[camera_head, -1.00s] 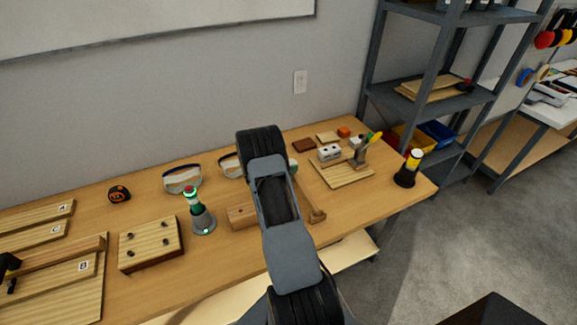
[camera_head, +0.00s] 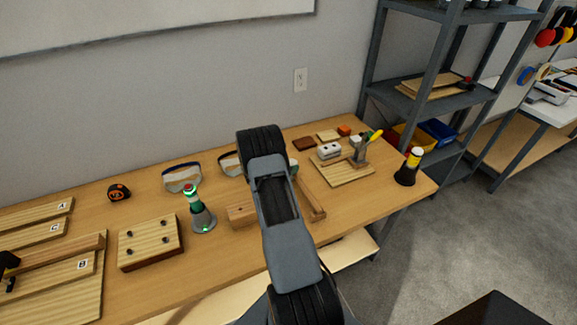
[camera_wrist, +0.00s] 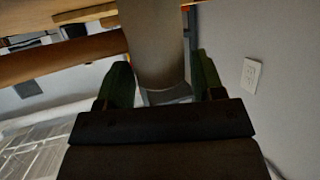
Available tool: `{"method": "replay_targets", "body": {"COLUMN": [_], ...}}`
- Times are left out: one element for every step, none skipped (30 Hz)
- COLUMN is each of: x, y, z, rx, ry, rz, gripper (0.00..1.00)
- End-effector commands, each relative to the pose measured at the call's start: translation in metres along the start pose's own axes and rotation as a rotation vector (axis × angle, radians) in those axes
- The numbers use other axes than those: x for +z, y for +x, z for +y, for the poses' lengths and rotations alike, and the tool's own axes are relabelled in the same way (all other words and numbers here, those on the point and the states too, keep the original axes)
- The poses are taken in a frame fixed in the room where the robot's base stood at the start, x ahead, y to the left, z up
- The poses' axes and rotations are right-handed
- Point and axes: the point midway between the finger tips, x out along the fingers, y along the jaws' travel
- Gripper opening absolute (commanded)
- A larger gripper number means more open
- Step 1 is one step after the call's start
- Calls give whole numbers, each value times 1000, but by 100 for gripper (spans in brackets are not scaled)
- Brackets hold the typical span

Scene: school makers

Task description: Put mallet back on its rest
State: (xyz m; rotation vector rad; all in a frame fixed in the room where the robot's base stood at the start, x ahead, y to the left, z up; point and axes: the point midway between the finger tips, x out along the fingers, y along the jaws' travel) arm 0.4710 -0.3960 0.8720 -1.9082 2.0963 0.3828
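In the head view my arm covers my gripper. A brown wooden bar (camera_head: 312,198) shows just right of the arm and may be part of the mallet; its far end is hidden. A wooden block (camera_head: 241,214) with a small dark hole sits left of the arm; I cannot tell whether it is the rest. In the wrist view my gripper (camera_wrist: 163,85) has its two green fingers apart, with a grey tapered cylinder (camera_wrist: 152,40) between them. I cannot tell whether they touch it. A brown wooden rod (camera_wrist: 60,57) runs in from the left.
A metal shelf (camera_head: 430,105) stands at right.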

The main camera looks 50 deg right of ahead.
Motion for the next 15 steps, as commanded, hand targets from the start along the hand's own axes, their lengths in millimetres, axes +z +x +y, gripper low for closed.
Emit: {"method": "replay_targets", "body": {"x": [0, 0, 0, 0, 0, 1, 1, 1, 1, 1, 2, 2, 2, 2, 2], "y": [0, 0, 0, 0, 0, 0, 0, 0, 0, 0, 0, 0, -1, -2, -5], "z": [0, 0, 0, 0, 0, 0, 0, 0, 0, 0, 1, 1, 0, 0, 0], "rx": [0, 0, 0, 0, 0, 0, 0, 0, 0, 0, 1, 1, 0, 0, -1], "ry": [0, 0, -1, -1, -1, -1, -1, -1, -1, -1, -2, -2, -2, -2, -2], "rz": [-1, -1, -1, -1, -1, -1, -1, -1, -1, -1, -3, -3, -3, -3, -2], "gripper": [66, 69, 73, 76, 79, 80, 80, 80, 80, 80, 80, 80, 80, 80, 80]}}
